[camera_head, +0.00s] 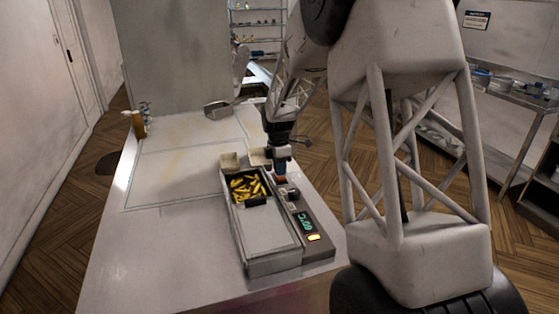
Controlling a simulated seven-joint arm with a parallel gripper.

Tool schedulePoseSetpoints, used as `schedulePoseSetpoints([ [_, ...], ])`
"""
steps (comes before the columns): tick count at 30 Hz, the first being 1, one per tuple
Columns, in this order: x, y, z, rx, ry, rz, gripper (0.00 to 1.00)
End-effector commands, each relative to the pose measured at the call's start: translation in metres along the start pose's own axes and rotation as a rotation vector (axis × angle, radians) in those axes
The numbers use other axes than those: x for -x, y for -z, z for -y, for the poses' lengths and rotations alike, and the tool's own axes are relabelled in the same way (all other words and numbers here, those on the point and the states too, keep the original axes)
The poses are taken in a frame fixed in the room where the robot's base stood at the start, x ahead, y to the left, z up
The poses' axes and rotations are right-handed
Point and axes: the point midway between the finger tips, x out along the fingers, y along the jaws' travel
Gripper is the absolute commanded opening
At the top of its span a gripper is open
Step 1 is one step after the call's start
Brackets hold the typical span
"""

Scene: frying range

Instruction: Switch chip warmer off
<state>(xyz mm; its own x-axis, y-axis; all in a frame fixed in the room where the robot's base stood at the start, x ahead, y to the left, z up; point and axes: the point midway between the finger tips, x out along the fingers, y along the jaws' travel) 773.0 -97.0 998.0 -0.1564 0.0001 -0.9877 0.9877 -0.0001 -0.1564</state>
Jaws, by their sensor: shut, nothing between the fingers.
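The chip warmer (271,235) stands on the pale counter, a long light-coloured tray unit with yellow chips (247,187) in its far compartment. Along its right side runs a dark control panel (292,212) with a lit green display (305,222) and a glowing orange switch or lamp (314,237) at the near end. A small raised part (289,193) sits at the panel's far end. My gripper (281,180) points down just above that far end, shut and empty. Its tips are small here, and I cannot tell whether they touch the panel.
The counter (180,240) is clear to the left of the warmer. A metal scoop or pan (218,110) lies farther back, and small bottles (143,115) stand at the far left edge. A shelf rack (515,95) stands at the right beyond my arm.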

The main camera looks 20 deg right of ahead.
Motion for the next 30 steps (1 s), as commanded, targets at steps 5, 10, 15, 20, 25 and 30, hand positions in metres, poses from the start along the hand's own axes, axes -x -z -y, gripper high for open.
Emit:
schedulePoseSetpoints([
  [5,-0.008,0.0,0.0,0.0,0.0,0.0,0.0],
  [10,-0.008,0.0,0.0,0.0,0.0,0.0,0.0],
  [15,-0.008,0.0,0.0,0.0,0.0,0.0,0.0],
  [20,-0.009,0.0,0.001,0.0,-0.016,0.0,0.0],
  [25,-0.014,0.0,0.003,-0.001,-0.073,-0.001,0.0],
  [30,-0.02,0.0,0.005,0.0,-0.148,0.0,0.0],
])
